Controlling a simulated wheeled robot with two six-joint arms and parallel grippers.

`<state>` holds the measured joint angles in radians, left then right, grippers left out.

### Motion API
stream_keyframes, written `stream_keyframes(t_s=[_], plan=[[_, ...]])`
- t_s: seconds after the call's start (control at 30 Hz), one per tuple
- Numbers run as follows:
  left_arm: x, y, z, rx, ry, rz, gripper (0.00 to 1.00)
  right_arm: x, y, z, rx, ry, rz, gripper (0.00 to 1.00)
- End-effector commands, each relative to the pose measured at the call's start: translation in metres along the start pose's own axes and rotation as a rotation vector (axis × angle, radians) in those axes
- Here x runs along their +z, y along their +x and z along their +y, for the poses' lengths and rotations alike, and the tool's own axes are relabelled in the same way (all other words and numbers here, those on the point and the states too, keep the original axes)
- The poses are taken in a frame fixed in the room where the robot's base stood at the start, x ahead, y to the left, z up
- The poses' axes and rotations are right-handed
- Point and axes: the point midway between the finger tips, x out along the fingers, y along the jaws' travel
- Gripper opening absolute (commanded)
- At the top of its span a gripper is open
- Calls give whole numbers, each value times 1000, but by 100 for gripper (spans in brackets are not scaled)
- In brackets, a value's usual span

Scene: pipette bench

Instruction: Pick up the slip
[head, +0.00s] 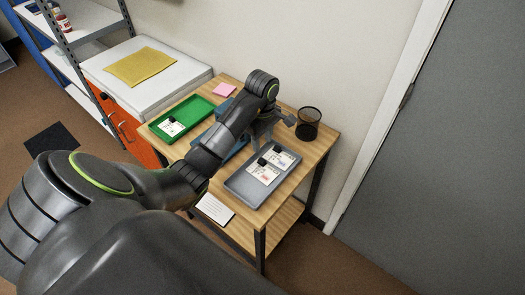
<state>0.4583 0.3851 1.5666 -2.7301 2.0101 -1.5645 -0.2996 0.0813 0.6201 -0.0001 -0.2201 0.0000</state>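Small white printed slips, each with a dark clip or block on it, lie in the grey tray (238,183). One slip (265,174) shows a red mark, and another (281,161) lies just behind it. A further white slip (172,126) with a dark piece lies in the green tray (198,106). My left gripper (262,143) points down at the back end of the grey tray, above or close to the slips. Its fingertips are small and partly hidden, so I cannot tell whether they hold anything. My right gripper is out of view.
A black mesh cup (308,124) stands at the table's back right corner. A pink note (224,90) lies behind the green tray. A blue tray (236,150) is mostly hidden under my arm. White paper (215,208) lies on the lower shelf. A wall stands behind.

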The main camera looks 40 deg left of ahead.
Motion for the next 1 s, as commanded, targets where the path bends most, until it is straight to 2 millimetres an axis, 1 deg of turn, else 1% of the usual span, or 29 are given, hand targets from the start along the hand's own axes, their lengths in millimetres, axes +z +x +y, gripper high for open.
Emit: stream_keyframes(t_s=[0.03, 0.23, 0.33, 0.57, 0.67, 0.9, 1.0], plan=[[0, 12, 0, 0, 0, 0, 40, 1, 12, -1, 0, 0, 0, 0], [0, 34, 0, 0, 0, 0, 40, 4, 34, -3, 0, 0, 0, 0], [0, 40, 0, 0, 0, 0, 40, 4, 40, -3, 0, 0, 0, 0], [0, 45, 0, 0, 0, 0, 40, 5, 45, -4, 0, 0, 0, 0], [-1, 54, 1, 0, 0, 0, 40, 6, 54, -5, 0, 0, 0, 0], [-2, 80, 2, -1, 0, -1, 40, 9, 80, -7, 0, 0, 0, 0], [-2, 91, 2, -2, 0, -1, 40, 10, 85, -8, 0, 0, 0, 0]])
